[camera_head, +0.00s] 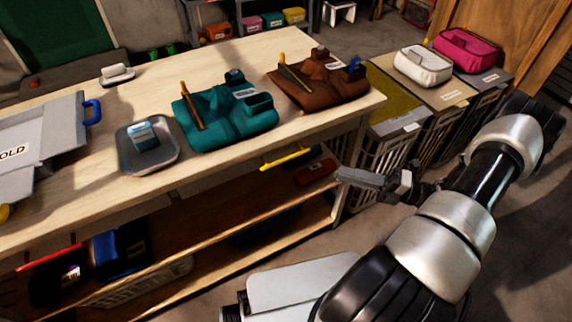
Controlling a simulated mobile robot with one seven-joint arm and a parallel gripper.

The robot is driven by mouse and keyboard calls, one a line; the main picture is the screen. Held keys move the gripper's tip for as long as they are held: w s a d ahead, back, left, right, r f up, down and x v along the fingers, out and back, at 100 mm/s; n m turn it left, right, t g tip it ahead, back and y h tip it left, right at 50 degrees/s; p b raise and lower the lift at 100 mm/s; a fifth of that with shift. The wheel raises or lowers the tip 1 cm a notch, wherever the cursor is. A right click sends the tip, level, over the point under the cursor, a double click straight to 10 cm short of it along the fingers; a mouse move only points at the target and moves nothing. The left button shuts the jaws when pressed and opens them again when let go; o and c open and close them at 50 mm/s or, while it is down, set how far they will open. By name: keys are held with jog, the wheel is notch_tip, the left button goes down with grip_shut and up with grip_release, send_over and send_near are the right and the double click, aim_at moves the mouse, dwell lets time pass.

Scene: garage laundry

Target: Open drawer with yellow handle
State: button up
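The yellow handle (286,158) is a bar on the front edge of the wooden table (300,45), below the brown garment. The drawer front behind it sits under the tabletop, and I see no gap that shows it pulled out. My gripper (345,177) is to the right of the yellow handle and a little lower, apart from it. It points left toward the table's front right leg. Its fingers look grey and narrow, and I cannot make out a gap between them. Nothing shows in its grasp.
A red handle (50,257) is at the table's left front. A teal garment (222,110), a brown garment (318,80) and a grey tray (147,160) lie on top. Crates (390,152) with white and pink bags stand right of the table.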

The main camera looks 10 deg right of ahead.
send_near(288, 157)
jog(key=shift+m+t, duration=0.3)
jog(key=shift+m, duration=0.1)
jog(key=x, duration=0.6)
jog(key=b+x, duration=0.1)
jog(key=x, duration=0.3)
jog(key=shift+s+a+f, duration=0.1)
jog(key=shift+a+f, duration=0.05)
jog(key=shift+f, duration=0.25)
grip_shut()
